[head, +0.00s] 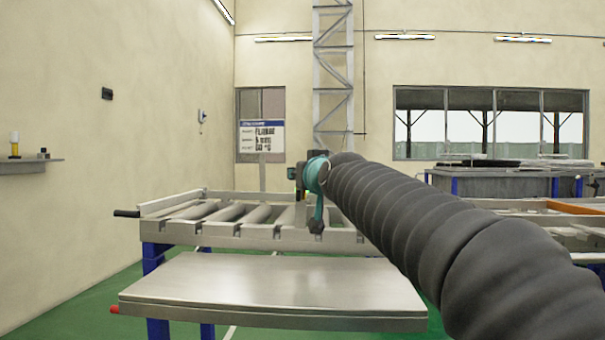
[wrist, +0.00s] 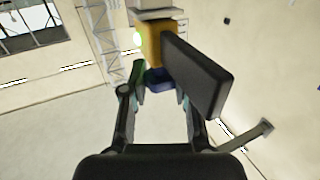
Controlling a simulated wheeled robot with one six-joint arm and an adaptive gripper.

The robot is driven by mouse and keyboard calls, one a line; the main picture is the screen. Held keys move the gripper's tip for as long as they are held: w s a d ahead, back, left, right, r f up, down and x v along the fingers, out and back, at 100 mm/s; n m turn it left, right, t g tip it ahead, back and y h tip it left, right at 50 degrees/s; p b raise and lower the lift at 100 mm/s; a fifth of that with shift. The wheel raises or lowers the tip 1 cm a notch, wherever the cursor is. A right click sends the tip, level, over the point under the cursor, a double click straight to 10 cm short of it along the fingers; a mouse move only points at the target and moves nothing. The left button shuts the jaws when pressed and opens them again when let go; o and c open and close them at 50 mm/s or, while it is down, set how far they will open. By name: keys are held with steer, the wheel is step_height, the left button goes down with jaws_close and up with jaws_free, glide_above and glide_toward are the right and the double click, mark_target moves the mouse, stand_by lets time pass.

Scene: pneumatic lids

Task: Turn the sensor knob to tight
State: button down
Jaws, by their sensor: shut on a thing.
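In the wrist view, a yellow sensor body (wrist: 157,44) hangs under a grey mount, with a glowing green light on its left side. A blue knob (wrist: 157,76) sits at the sensor's lower end. My gripper (wrist: 160,88) has its two fingers on either side of the knob and is shut on it. A dark flat plate beside the sensor covers part of the right fingertip. No mark showing the knob's setting can be made out. In the head view, my sleeved arm and wrist hide the knob and most of the sensor.
A roller conveyor (head: 245,232) stands under my gripper, with a flat metal panel (head: 270,285) in front of it. A lattice mast (head: 333,80) rises behind. A wall shelf (head: 30,165) is at the left. Green floor lies open at lower left.

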steer(key=c, duration=0.9)
jaws_free()
steer(key=shift+o, duration=0.2)
steer(key=v, duration=1.2)
